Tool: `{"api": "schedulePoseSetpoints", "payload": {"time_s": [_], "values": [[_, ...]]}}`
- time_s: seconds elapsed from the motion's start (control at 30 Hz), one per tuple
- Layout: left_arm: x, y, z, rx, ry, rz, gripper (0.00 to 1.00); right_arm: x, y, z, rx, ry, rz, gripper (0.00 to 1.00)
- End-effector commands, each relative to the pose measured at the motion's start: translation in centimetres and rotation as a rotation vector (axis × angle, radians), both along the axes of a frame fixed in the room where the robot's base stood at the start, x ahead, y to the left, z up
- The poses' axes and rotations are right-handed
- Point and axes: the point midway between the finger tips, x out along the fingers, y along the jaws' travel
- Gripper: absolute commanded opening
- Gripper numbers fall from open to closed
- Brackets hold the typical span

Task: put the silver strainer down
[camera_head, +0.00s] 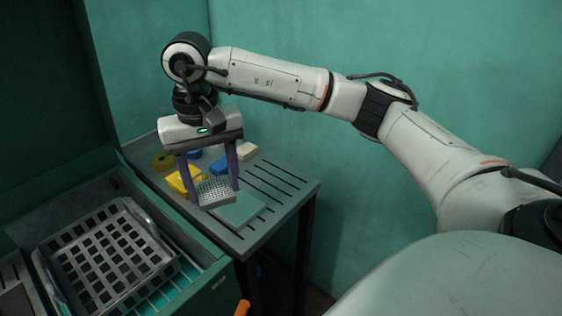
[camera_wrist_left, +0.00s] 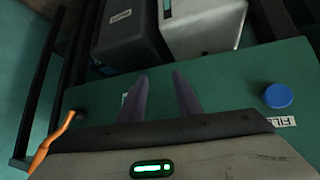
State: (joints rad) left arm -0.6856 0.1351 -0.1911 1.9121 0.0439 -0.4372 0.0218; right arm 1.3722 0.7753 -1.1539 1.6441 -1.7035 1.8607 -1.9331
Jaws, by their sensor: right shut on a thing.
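The silver strainer (camera_head: 216,193) is a small perforated metal box in the head view, near the front of the grey slotted table (camera_head: 280,187). My right gripper (camera_head: 214,196) points down and is shut on it, one purple finger at each side. The strainer overlaps the left edge of a flat grey-green pad (camera_head: 240,208); I cannot tell whether it touches the pad or table. My left gripper (camera_wrist_left: 159,77) shows only in the left wrist view, with its fingers apart and nothing seen between them.
Yellow (camera_head: 182,181) and blue (camera_head: 220,165) blocks and a cream block (camera_head: 247,151) lie behind the strainer. A grey basket (camera_head: 150,228) sits in the green bin at left.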

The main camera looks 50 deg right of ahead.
Motion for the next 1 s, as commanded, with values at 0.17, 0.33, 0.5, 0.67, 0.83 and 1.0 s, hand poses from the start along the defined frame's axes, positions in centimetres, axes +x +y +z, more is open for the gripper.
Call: {"api": "schedulePoseSetpoints", "payload": {"time_s": [0.17, 0.33, 0.5, 0.67, 0.83, 1.0], "values": [[-0.1, -0.2, -3.4, 0.003, 0.004, -0.005, 0.31, 1.4, -5.4, -1.2, -0.017, -0.013, -0.477, 0.25], [0.0, -0.6, -6.0, 0.001, 0.004, -0.014, 0.31, 1.7, -11.4, -1.4, -0.019, -0.021, -1.032, 0.25], [0.2, -1.1, -7.3, -0.004, -0.003, -0.022, 0.31, 1.4, -16.2, -1.3, -0.008, -0.021, -1.498, 0.25], [0.3, -1.2, -8.2, -0.005, -0.005, -0.023, 0.31, 0.9, -18.8, -1.1, 0.005, -0.015, -1.773, 0.25], [0.6, -1.3, -8.2, -0.005, -0.013, -0.024, 0.31, 0.6, -19.8, -2.0, 0.005, -0.008, -1.881, 0.25], [0.6, -1.3, -8.2, -0.005, -0.014, -0.024, 0.31, 0.5, -19.7, -4.8, 0.004, -0.007, -1.885, 0.25]]}}
